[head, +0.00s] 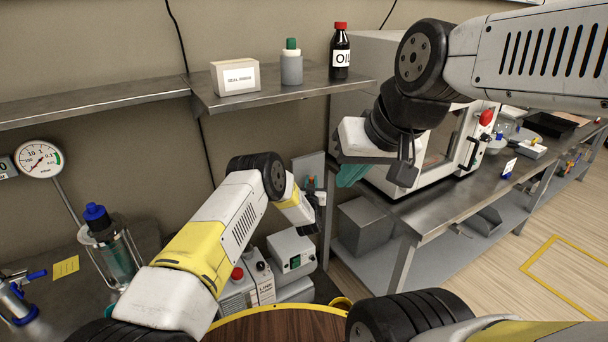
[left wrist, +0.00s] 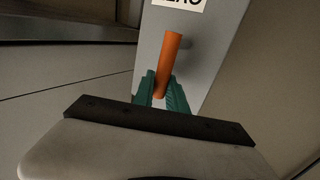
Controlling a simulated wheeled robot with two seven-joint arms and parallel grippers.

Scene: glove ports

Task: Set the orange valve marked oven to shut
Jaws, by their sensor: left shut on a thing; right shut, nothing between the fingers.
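The orange valve handle (left wrist: 168,62) stands out in front of a grey panel (left wrist: 208,50) in the left wrist view. A white label (left wrist: 180,3) on the panel is cut off by the frame edge, so I cannot read it fully. My left gripper (left wrist: 160,92) is shut on the handle, its green fingers around the handle's lower part. In the head view the panel (head: 308,167) is small and partly hidden behind my left gripper (head: 312,186); the handle shows only as a speck of orange. My right gripper (head: 350,176) is shut and empty, in front of the white oven.
The white oven (head: 378,60) stands on a steel bench (head: 440,205) at the right. A steel shelf (head: 285,92) with a box (head: 235,78) and bottles is above my left arm. A pump unit (head: 291,250) sits below the panel. A glass vessel (head: 112,255) is at left.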

